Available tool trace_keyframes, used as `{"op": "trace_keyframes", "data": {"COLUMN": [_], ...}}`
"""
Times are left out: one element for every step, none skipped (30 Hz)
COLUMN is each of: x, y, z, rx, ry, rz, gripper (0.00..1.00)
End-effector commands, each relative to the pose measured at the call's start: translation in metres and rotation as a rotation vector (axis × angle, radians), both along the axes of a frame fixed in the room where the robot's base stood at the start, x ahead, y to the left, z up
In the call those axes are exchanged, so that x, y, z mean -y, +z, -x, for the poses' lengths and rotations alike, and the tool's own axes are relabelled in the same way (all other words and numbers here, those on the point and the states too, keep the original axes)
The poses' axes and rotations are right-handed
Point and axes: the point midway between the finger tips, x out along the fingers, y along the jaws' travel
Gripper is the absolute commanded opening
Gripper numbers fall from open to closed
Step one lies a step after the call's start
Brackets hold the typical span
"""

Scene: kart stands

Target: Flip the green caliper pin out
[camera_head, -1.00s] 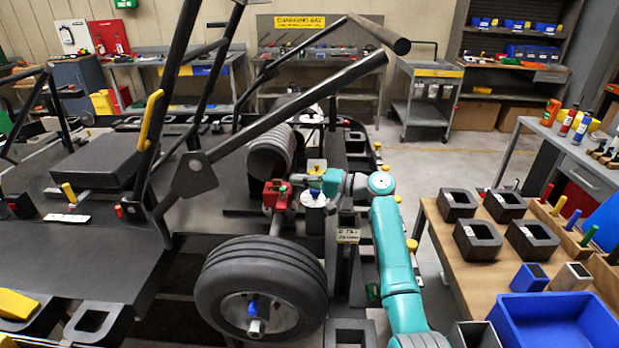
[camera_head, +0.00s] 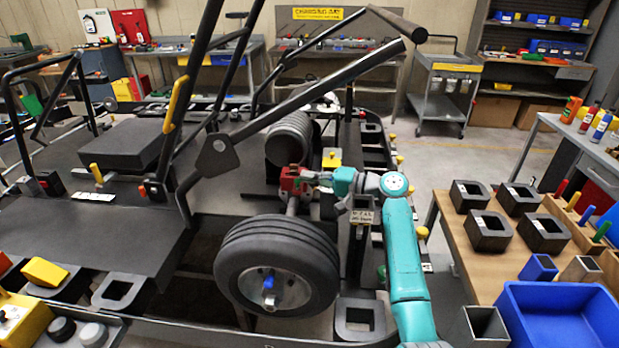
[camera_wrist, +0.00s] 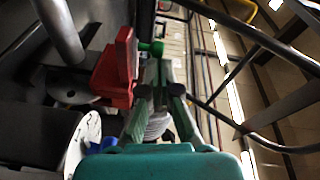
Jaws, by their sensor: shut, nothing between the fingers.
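The red caliper (camera_head: 290,181) sits just behind the kart's front wheel (camera_head: 277,268), at the picture's middle. In the wrist view the red caliper (camera_wrist: 115,70) is left of my fingers. A green pin (camera_wrist: 152,47) shows there at the caliper's right side, just beyond my fingertips. My gripper (camera_wrist: 160,72) is shut and empty, its tips very close to the pin; I cannot tell whether they touch it. In the head view my gripper (camera_head: 324,178) comes in from the right beside the caliper. The pin is too small to make out clearly there.
A dark kart frame bar (camera_head: 310,95) slants above the caliper. A yellow-capped part (camera_head: 332,158) stands behind my gripper. A wooden table (camera_head: 455,205) with black square blocks and a blue bin (camera_head: 560,318) lies to the right.

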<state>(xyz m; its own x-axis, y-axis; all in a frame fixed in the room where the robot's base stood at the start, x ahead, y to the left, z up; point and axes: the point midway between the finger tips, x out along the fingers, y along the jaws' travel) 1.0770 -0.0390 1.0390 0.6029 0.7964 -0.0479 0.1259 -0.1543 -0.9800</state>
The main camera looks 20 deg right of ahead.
Motion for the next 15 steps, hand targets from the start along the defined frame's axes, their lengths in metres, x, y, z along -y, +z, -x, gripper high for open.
{"op": "trace_keyframes", "data": {"x": [-0.001, -0.001, -0.001, -0.001, -0.001, -0.001, -0.001, -0.001, -0.002, -0.001, -0.002, -0.002, -0.002, -0.002, -0.001], "y": [0.000, 0.000, 0.000, 0.000, 0.000, 0.000, 0.000, 0.000, 0.000, 0.000, 0.001, 0.003, 0.005, 0.008, 0.012], "z": [0.000, 0.000, 0.001, 0.001, 0.000, 0.001, 0.000, 0.000, 0.001, 0.000, 0.000, 0.000, 0.000, 0.000, 0.000], "rx": [0.000, -0.001, 0.000, 0.000, 0.000, 0.000, 0.000, 0.000, 0.000, 0.000, 0.000, 0.000, 0.001, 0.002, 0.003], "ry": [0.003, 0.004, 0.004, 0.004, 0.004, 0.004, 0.004, 0.004, 0.004, 0.004, 0.004, 0.004, 0.004, 0.004, 0.004], "rz": [0.000, 0.001, 0.000, 0.000, 0.000, 0.000, 0.000, 0.000, 0.000, 0.000, 0.000, 0.000, 0.000, 0.001, 0.001], "gripper": [0.00, 0.00, 0.00, 0.00, 0.00, 0.00, 0.00, 0.00, 0.00, 0.00, 0.00, 0.00, 0.00, 0.00, 0.00]}}
